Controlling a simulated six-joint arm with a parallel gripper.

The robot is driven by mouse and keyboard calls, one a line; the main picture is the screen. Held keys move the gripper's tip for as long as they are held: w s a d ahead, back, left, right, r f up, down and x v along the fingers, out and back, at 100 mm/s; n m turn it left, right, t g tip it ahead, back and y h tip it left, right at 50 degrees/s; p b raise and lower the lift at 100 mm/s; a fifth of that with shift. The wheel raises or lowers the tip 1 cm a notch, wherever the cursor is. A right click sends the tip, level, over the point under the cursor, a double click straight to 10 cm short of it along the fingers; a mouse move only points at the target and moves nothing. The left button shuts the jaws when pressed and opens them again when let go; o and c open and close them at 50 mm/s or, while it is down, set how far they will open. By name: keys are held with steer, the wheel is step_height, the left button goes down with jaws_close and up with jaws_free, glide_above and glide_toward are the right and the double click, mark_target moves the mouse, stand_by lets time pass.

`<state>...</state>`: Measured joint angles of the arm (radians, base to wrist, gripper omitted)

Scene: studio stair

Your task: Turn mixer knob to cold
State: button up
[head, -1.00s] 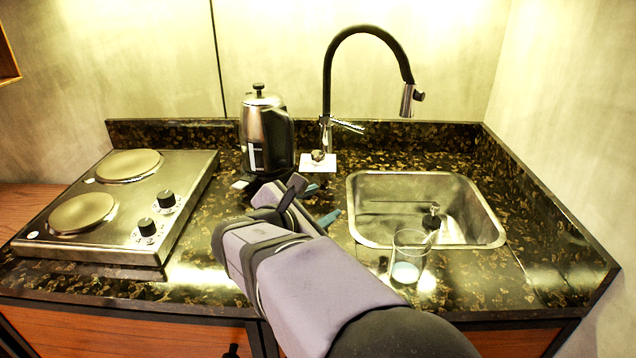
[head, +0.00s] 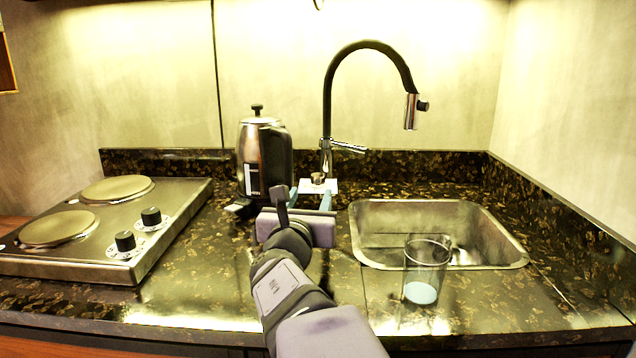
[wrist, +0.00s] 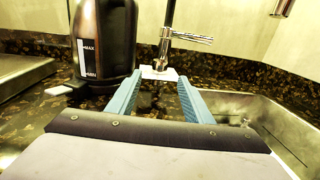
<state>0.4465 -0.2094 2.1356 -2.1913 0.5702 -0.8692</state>
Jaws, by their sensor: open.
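The mixer knob (head: 318,178) is a small round metal knob on a white square plate (head: 331,187) at the base of the tap. In the wrist view the knob (wrist: 158,66) shows just beyond the fingertips, roughly centred between them. My gripper (head: 310,194) is open and empty, its two blue fingers pointing at the knob from the front. In the wrist view the gripper (wrist: 160,80) appears short of the knob, with no clear contact. Any marking for cold on the plate is too small to read.
A black tap (head: 328,100) with a metal side lever (head: 348,147) rises behind the knob. A kettle (head: 250,160) stands close on the left. The sink (head: 500,240) and a glass (head: 428,262) are on the right. A two-plate hob (head: 150,258) is at far left.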

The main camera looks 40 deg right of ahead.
mark_target(317, 182)
steer(key=x, duration=1.1)
steer(key=shift+w+d, duration=0.2)
steer(key=shift+w, duration=0.05)
steer(key=shift+c, duration=0.7)
steer(key=shift+f, duration=0.1)
steer(key=c, duration=0.9)
